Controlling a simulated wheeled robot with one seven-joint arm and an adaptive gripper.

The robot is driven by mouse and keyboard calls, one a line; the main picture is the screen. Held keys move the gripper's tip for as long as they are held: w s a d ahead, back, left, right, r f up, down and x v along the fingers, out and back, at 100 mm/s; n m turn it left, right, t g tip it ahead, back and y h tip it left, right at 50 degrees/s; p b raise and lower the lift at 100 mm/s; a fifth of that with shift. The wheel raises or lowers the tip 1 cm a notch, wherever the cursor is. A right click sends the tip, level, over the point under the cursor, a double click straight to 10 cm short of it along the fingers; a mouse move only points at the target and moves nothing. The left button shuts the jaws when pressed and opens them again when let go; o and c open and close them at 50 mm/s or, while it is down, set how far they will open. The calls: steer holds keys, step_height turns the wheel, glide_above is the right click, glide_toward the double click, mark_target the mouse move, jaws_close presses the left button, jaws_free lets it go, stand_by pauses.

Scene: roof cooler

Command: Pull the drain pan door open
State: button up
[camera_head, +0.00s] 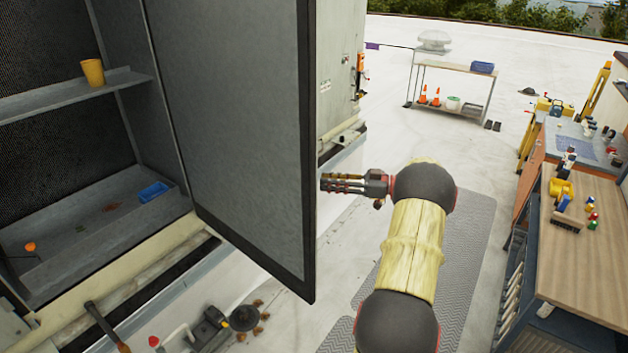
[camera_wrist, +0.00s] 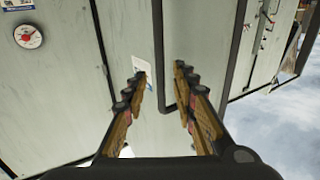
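The drain pan door (camera_head: 240,120), a grey panel with a dark border, stands swung open in the head view. The pan (camera_head: 130,225) shows inside the cabinet to its left. My gripper (camera_head: 326,183) is just right of the door's free edge, pointing left; whether it touches the door cannot be told. In the wrist view my gripper (camera_wrist: 160,74) has its two fingers spread apart, with nothing clearly held. A dark strip runs between and beyond the fingertips there, in front of pale panels. The door's handle is not visible in the head view.
A shelf with a yellow cup (camera_head: 93,72) and a blue tray (camera_head: 154,192) are inside the cabinet. Tools (camera_head: 212,322) lie below the door. A workbench (camera_head: 585,255) stands at right, a cart (camera_head: 455,68) farther back. Open roof floor lies between.

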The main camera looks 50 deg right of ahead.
steer(key=shift+v, duration=2.15)
